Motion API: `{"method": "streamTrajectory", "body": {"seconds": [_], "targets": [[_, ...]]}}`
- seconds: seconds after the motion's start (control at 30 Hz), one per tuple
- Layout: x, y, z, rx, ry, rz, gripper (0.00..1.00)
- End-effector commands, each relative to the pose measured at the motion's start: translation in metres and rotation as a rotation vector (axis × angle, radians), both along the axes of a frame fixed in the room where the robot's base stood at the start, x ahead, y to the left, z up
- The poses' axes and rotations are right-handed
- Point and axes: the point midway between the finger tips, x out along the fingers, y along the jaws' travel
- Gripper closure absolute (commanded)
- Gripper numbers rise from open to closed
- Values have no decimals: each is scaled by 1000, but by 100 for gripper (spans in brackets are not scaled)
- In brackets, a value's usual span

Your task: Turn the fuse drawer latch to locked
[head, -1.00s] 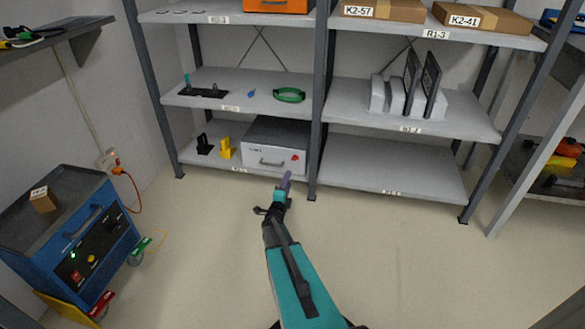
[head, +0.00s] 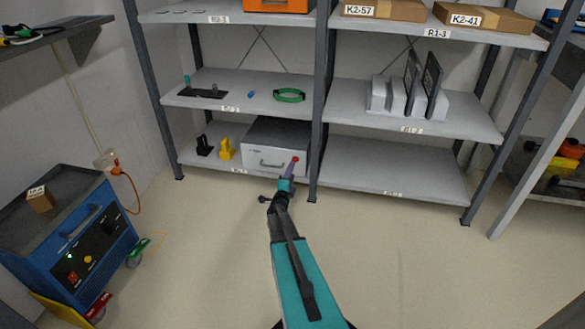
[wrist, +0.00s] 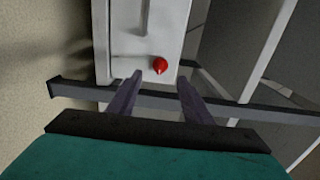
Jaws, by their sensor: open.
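The fuse drawer is a grey box (head: 262,159) with a handle on its front, on the bottom shelf of the left rack bay. Its red latch knob (wrist: 160,65) sits on the front face near one end; it also shows in the head view (head: 295,159). I cannot tell the latch's set position. My gripper (wrist: 158,90) is open and empty, its two purple fingers pointing at the drawer front. The knob appears between and beyond the fingertips, apart from them. In the head view my gripper (head: 290,172) is just in front of the knob.
A dark rack post (head: 317,130) stands right beside the drawer. Yellow (head: 226,149) and black (head: 204,145) holders stand left of the drawer. A blue cart (head: 75,235) is at the left. The floor in front is clear.

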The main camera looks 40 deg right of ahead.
Motion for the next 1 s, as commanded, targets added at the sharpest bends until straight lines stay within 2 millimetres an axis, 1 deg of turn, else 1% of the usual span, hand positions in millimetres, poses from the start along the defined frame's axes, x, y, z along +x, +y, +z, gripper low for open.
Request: {"method": "streamTrajectory", "body": {"seconds": [0.03,0.3,0.5,0.7,1.0], "targets": [[5,-8,-2,0,-1,-1,55],[22,-37,-2,0,-1,-1,55],[32,-52,-2,-1,-1,0,55],[36,-59,0,0,0,0,55],[36,-60,0,0,0,0,55]]}}
